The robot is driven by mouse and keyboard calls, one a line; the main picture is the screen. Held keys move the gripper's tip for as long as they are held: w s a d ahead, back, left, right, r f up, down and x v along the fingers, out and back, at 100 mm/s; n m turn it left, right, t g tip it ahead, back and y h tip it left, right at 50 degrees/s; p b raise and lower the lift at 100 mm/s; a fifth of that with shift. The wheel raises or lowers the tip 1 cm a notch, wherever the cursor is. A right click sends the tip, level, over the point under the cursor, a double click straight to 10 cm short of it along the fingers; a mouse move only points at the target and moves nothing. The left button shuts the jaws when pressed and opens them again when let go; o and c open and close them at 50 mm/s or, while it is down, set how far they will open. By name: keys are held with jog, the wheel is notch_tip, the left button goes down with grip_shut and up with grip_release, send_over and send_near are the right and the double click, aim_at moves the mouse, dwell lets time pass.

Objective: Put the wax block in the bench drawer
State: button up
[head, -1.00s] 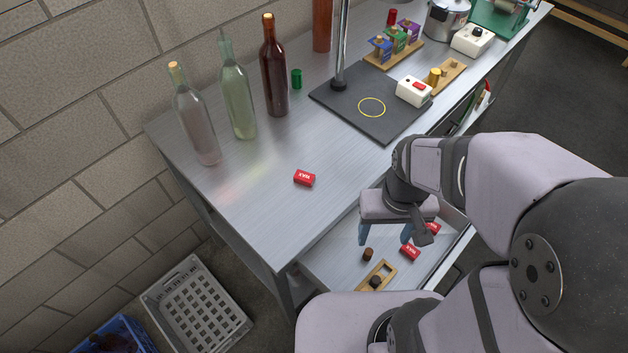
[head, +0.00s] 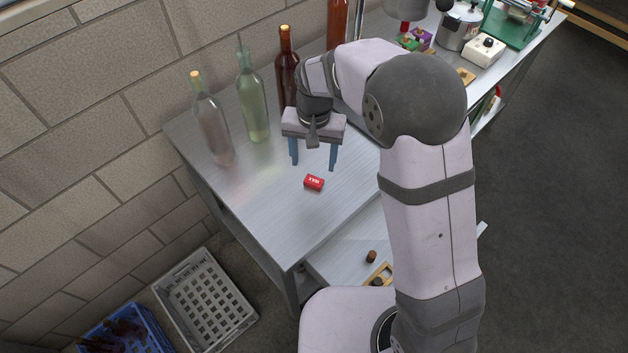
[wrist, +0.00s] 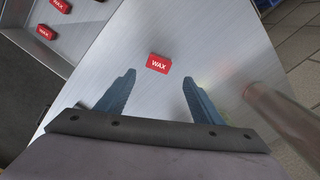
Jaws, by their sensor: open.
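A red wax block (head: 314,183) with white lettering lies on the bare front part of the steel bench (head: 345,200). It also shows in the wrist view (wrist: 158,64), ahead of and between my fingertips. My gripper (head: 314,168) is open and empty above the bench, close to the block and not touching it. The bench drawer (head: 345,248) stands pulled out below the bench top, partly hidden by my arm in the head view. In the wrist view, several red wax blocks (wrist: 44,32) lie in the drawer.
A clear bottle (head: 213,125), a green bottle (head: 252,100) and a dark bottle (head: 287,70) stand along the wall side. A cork (head: 371,256) and a wooden holder (head: 378,275) lie in the drawer. A grey crate (head: 205,302) and a blue crate (head: 125,335) stand on the floor.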

aim_at(314, 180)
jog(key=shift+s+d+m, duration=0.1)
jog(key=shift+s+m, duration=0.1)
jog(key=shift+m, duration=0.55)
jog(key=shift+s+d+m, duration=0.1)
jog(key=shift+s+m, duration=0.05)
jog(key=shift+m, duration=0.6)
jog(key=shift+w+a+f+p, duration=0.1)
jog(key=shift+f+p, duration=0.75)
jog(key=shift+f, duration=1)
jog(key=shift+w+a+f+p, duration=0.1)
jog(key=shift+f+p, duration=0.75)
jog(key=shift+f, duration=1)
jog(key=c, duration=1.2)
notch_tip(314, 180, up, 10)
jog(key=b, duration=0.3)
